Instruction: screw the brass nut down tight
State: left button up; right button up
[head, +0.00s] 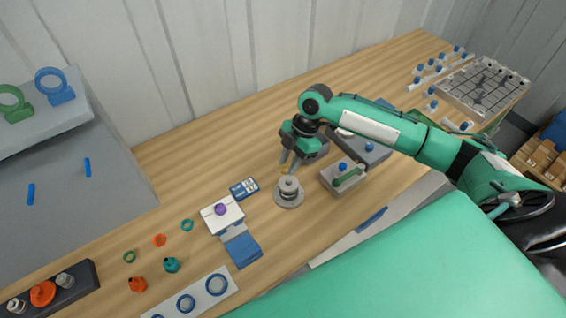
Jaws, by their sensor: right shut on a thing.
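My right gripper (289,165) points down over a grey round vessel (289,191) that stands upright on the wooden bench. Its jaws are shut on a small brass-coloured piece, the brass nut (284,169), just above or at the top of the vessel. The fingers hide most of the nut, and I cannot tell whether it touches the vessel's thread. My left gripper is out of view.
A grey block with a green handle and blue knob (342,175) stands close to the vessel's right. A white box with a purple knob (222,213) and a blue-and-white card (244,187) lie to its left. Small orange and teal parts are scattered further left.

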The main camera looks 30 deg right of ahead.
aim_at(289, 179)
jog(key=shift+d+f, duration=0.1)
jog(key=shift+d, duration=0.45)
jog(key=shift+f+b, duration=0.7)
jog(key=shift+b, duration=0.1)
notch_tip(289, 179, down, 3)
jog(key=b, duration=0.2)
jog(key=shift+r+b, duration=0.1)
jog(key=shift+b, duration=0.3)
jog(key=shift+f, duration=0.9)
jog(key=o, duration=1)
jog(key=shift+o, duration=0.2)
